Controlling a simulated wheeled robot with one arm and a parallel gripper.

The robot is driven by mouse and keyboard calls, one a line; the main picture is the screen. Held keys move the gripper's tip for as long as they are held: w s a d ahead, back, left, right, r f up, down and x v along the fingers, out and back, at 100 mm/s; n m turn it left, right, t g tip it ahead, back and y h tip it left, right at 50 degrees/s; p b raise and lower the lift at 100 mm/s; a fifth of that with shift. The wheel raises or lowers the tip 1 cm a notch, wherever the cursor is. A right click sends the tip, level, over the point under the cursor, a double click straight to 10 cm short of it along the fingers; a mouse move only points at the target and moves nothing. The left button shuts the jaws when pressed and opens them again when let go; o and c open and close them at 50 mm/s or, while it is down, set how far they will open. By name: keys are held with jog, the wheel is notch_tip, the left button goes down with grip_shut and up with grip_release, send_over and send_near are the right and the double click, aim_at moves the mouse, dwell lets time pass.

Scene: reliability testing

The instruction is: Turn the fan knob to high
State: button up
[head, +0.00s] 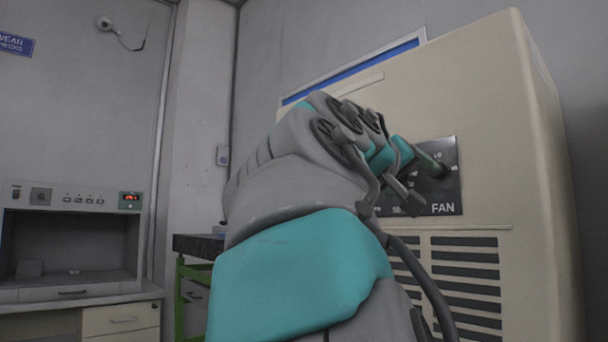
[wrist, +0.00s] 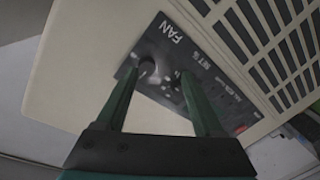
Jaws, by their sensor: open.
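The fan panel is a dark plate marked FAN (head: 444,208) on the front of a beige cabinet (head: 480,90). In the wrist view the panel (wrist: 168,62) appears rotated, with a round dark knob (wrist: 147,66) near the FAN lettering. My gripper (wrist: 166,74) is open, with two green fingers reaching to the panel. The left fingertip is at the knob; the right fingertip is over the middle of the panel. I cannot tell whether either touches. In the head view my gripper (head: 425,165) is at the panel, and my arm hides its left part.
Vent slats (head: 460,270) lie below the panel on the cabinet. A green-framed table (head: 190,270) stands behind my arm. At the left is a bench unit (head: 75,235) with a red display. The cabinet face above the panel is clear.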

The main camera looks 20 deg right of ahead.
jog(key=w+d+r+h+p, duration=0.1)
jog(key=w+d+r, duration=0.1)
jog(key=d, duration=0.4)
jog(key=shift+w+d+r+m, duration=0.2)
jog(key=shift+w+d+m, duration=0.1)
jog(key=shift+w, duration=0.25)
grip_shut()
dwell(0.4)
